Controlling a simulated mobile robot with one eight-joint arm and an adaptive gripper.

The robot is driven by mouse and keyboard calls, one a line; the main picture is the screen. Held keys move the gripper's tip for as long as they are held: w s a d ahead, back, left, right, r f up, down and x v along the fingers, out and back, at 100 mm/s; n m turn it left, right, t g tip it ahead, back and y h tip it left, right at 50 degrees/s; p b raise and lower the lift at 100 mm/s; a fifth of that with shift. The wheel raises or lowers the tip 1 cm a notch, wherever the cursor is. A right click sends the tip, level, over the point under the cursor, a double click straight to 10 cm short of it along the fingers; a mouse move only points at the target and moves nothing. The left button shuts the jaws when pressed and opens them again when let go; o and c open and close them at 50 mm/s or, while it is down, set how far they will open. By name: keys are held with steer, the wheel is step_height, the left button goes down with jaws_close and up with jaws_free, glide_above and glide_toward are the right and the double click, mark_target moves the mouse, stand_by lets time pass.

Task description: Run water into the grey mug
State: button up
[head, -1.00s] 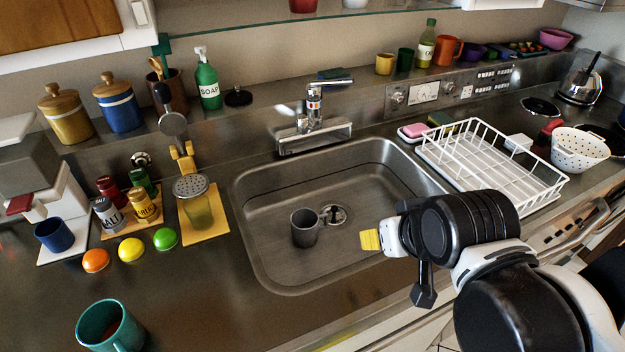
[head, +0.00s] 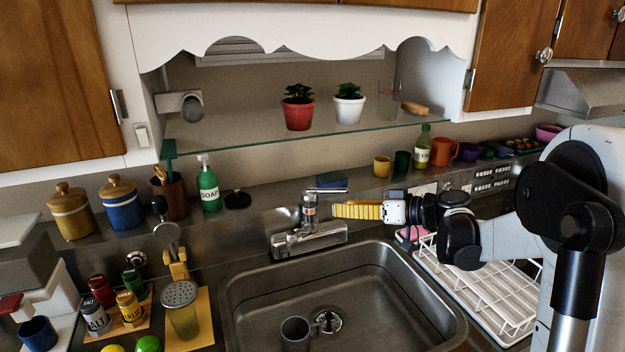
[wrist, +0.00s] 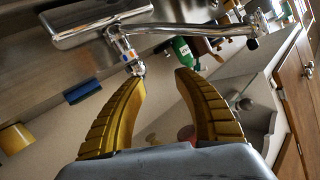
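The grey mug (head: 295,334) stands in the sink (head: 262,312), left of the drain; its lower part is cut off by the frame edge. The chrome tap (head: 309,212) rises behind the sink, with red and blue marks on its body. No water shows at it. My gripper (head: 333,210) points left, its yellow fingers just right of the tap body. In the wrist view my gripper (wrist: 160,76) has its fingers apart with nothing between them. The tap body (wrist: 124,50) is just beyond the left fingertip; I cannot tell whether they touch.
A blue sponge (head: 332,180) lies on the ledge behind the tap. A green soap bottle (head: 208,188) stands left, and a yellow cup (head: 382,166) right. The white dish rack (head: 470,285) is right of the sink. A glass shelf (head: 300,134) with potted plants hangs above.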

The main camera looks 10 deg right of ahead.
steer(key=n+t+y, duration=0.1)
steer(key=n+y, duration=0.1)
glide_toward(327, 191)
steer(key=w, duration=0.2)
steer(key=shift+t+y, duration=0.3)
steer(key=b+x, duration=0.1)
steer(key=x, duration=0.9)
steer(key=shift+s+a+f+b, duration=0.1)
steer(key=shift+a+b, duration=0.25)
steer(key=shift+b, duration=0.05)
